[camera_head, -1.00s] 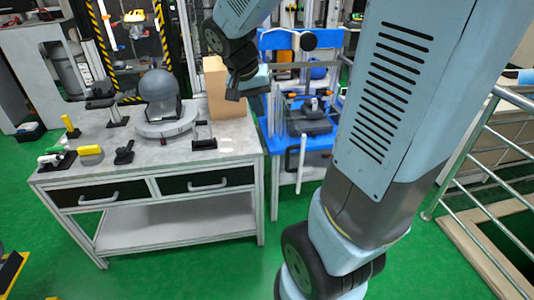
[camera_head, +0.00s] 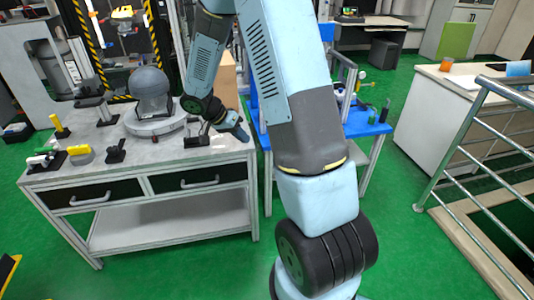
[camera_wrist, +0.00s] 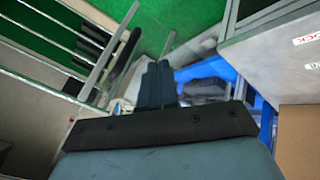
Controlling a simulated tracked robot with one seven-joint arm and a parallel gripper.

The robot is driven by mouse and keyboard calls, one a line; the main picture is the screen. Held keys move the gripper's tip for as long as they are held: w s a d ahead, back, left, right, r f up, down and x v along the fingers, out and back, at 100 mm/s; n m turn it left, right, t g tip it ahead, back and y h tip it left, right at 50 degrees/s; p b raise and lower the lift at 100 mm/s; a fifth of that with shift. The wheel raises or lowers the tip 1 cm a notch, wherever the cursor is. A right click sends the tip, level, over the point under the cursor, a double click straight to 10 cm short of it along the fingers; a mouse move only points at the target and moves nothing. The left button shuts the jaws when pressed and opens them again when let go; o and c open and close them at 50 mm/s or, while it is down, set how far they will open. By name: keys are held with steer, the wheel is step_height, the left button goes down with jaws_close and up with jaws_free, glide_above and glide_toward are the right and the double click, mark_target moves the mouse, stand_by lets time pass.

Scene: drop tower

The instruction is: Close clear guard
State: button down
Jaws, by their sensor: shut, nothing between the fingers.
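My gripper (camera_head: 241,132) is low over the front right corner of the grey workbench, beside the blue table. In the wrist view its dark fingers (camera_wrist: 158,75) are together with nothing between them. I cannot clearly make out the clear guard now. My arm hides much of the blue table (camera_head: 362,126). A metal frame (camera_head: 347,74) on that table shows just right of my arm. The wrist view shows part of the blue table (camera_wrist: 208,72) beyond the fingers, with grey parts on it. I see no contact with a guard.
The grey workbench (camera_head: 105,188) carries a grey dome device (camera_head: 150,90) and small clamps. A cardboard box (camera_head: 228,78) stands behind my arm. A metal railing (camera_head: 450,135) is at the right. Green floor is open between the blue table and a white counter (camera_head: 440,115).

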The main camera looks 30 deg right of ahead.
steer(key=s+d+f, duration=0.4)
steer(key=d+f, duration=0.4)
steer(key=shift+s+d, duration=0.15)
steer(key=shift+s, duration=0.1)
stand_by(0.5)
